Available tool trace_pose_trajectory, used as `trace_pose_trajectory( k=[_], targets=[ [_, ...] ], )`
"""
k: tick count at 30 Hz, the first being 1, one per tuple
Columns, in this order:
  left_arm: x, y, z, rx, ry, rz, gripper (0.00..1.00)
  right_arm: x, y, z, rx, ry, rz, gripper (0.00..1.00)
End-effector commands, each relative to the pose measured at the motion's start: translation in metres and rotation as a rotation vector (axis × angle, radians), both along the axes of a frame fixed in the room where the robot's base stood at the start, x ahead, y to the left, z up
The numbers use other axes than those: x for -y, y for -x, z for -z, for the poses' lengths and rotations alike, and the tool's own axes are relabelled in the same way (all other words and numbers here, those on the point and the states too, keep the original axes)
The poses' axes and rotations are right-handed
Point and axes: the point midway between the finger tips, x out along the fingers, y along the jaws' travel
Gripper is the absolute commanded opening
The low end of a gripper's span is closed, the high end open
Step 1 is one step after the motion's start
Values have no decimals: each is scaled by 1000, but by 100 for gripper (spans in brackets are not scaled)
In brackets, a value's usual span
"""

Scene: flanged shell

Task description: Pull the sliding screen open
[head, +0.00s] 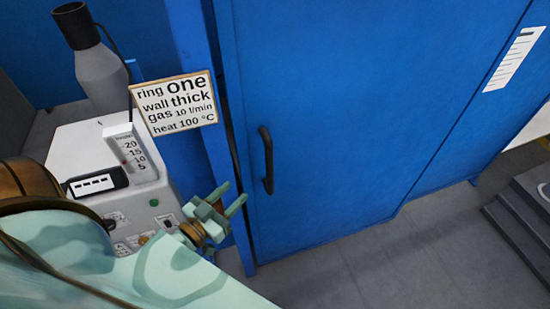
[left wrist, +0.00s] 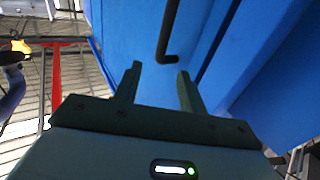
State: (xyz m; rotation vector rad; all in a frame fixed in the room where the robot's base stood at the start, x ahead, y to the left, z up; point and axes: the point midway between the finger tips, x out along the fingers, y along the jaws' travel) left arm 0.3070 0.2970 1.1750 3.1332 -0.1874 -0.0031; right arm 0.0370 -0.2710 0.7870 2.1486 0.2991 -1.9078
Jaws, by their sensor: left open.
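The sliding screen (head: 340,110) is a large blue panel in the head view, with a black bar handle (head: 267,160) near its left edge. The handle also shows at the top of the left wrist view (left wrist: 168,35), beyond my fingertips. My left gripper (head: 234,196) is green, open and empty. It is to the left of the handle and a little lower in the head view, apart from it. In the left wrist view the two fingers (left wrist: 158,75) point towards the blue panel and the handle's lower end. My right gripper is not in view.
A white machine (head: 95,150) with a gauge and a grey bottle (head: 98,75) stands left of the screen, close by my left arm. A sign (head: 174,103) hangs by the blue post. Grey floor (head: 390,265) lies below; dark steps (head: 520,215) stand at right.

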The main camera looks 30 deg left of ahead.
Motion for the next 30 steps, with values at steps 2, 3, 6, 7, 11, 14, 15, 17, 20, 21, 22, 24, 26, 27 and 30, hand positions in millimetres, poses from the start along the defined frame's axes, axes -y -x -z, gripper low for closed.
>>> trace_pose_trajectory(
  k=[2, 3, 6, 7, 11, 14, 15, 17, 20, 21, 22, 24, 26, 27, 30],
  targets=[
    [0, -6, -2, 11, -5, -3, 41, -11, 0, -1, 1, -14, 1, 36],
    [1, -11, -2, 10, -7, -3, 41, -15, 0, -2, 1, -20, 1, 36],
    [3, -30, -3, 10, -7, -3, 41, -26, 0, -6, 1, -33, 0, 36],
    [4, -37, -3, 10, -8, -3, 41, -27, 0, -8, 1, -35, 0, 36],
    [8, -71, -3, 10, -7, -3, 41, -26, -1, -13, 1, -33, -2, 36],
    [11, -97, -3, 8, -8, -3, 41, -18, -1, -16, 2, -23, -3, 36],
    [12, -106, -3, 8, -8, -3, 41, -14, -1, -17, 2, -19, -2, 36],
    [14, -119, -2, 7, -7, -2, 41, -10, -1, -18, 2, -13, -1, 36],
    [16, -137, -1, 5, -8, -2, 41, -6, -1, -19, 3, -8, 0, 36],
    [17, -143, 0, 4, -9, -2, 41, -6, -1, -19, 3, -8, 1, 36],
    [17, -147, 0, 4, -9, -2, 41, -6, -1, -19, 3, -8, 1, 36],
    [18, -154, 0, 3, -9, -2, 41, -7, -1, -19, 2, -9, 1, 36],
    [18, -158, 0, 4, -9, -2, 41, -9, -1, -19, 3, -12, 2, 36],
    [18, -159, 0, 3, -9, -2, 41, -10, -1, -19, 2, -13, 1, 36],
    [19, -161, 1, 2, -9, -2, 41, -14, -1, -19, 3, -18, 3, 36]
  ],
)
